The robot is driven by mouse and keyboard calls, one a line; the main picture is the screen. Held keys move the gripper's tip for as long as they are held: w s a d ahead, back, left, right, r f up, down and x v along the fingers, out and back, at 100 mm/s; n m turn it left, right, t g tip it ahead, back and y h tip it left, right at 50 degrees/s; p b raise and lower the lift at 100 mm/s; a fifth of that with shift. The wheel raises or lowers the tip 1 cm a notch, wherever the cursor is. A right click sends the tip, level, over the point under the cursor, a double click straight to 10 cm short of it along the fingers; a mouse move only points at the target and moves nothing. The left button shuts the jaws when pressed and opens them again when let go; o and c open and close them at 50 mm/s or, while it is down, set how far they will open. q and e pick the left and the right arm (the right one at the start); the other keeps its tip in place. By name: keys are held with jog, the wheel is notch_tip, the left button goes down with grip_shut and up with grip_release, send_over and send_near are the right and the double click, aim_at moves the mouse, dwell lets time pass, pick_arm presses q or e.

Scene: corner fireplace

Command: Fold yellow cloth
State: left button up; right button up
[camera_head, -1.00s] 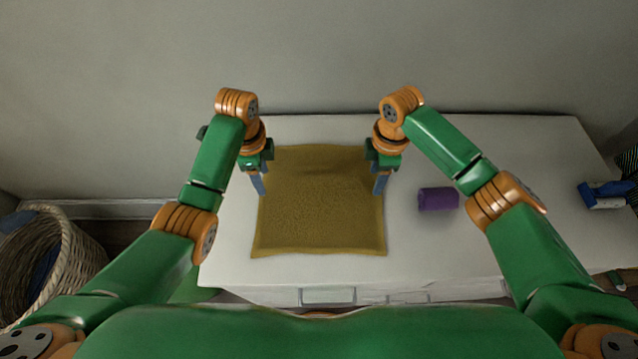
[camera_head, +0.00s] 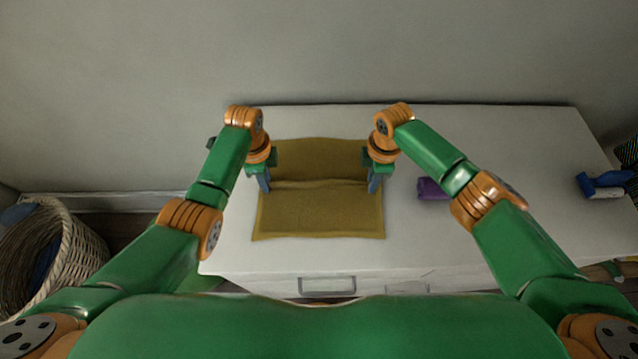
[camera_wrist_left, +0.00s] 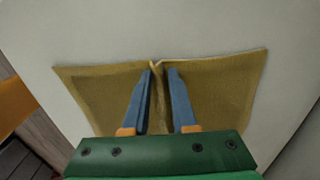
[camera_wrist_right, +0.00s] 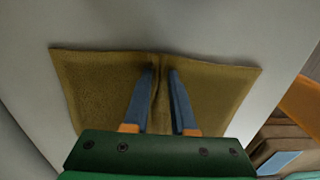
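The yellow cloth (camera_head: 320,213) lies on the white cabinet top, with a raised crease running left to right across its middle. My left gripper (camera_head: 264,188) is at the left end of this crease. In the left wrist view its fingers (camera_wrist_left: 160,72) point down with a ridge of cloth (camera_wrist_left: 215,90) bunched between them. My right gripper (camera_head: 374,190) is at the right end of the crease. In the right wrist view its fingers (camera_wrist_right: 163,74) also pinch a ridge of the cloth (camera_wrist_right: 100,85). The exact finger contact is partly hidden.
A purple object (camera_head: 432,189) lies right of the cloth, partly behind my right arm. A blue and white object (camera_head: 604,185) is at the far right of the white cabinet (camera_head: 520,150). A wicker basket (camera_head: 75,255) stands at the left.

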pick_arm(q)
grip_shut()
pick_arm(e)
grip_shut()
pick_arm(q)
jog(key=shift+f, duration=0.1)
